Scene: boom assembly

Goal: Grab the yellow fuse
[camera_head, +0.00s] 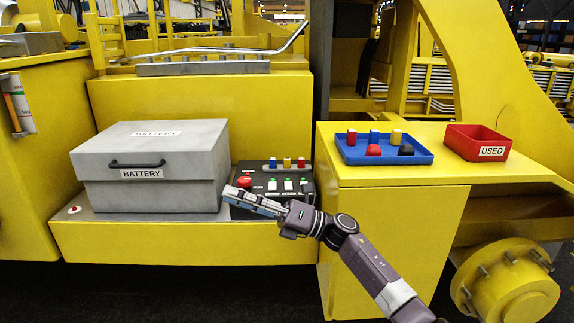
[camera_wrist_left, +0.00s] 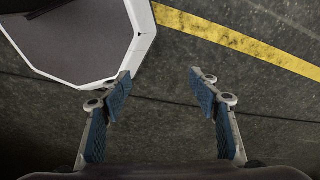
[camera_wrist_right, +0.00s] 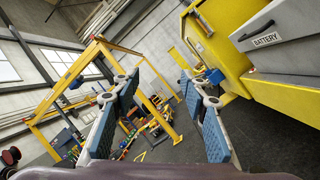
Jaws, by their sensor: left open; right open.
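A yellow fuse (camera_head: 287,163) stands between a blue and a red one on top of the black control panel (camera_head: 262,178). Another yellow fuse (camera_head: 396,136) is in the blue tray (camera_head: 425,158), beside a blue one and a red one. My right gripper (camera_head: 230,194) is in front of the panel and the battery box's right side, pointing left, apart from both yellow fuses. In the right wrist view its fingers (camera_wrist_right: 158,88) are apart with nothing between them. My left gripper (camera_wrist_left: 162,88) is open and empty above the dark floor, and it is outside the head view.
The grey battery box (camera_head: 150,185) stands left of the panel. A red bin (camera_head: 478,146) marked USED sits right of the tray on the yellow ledge. The panel has a red button (camera_head: 244,181) and several small switches.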

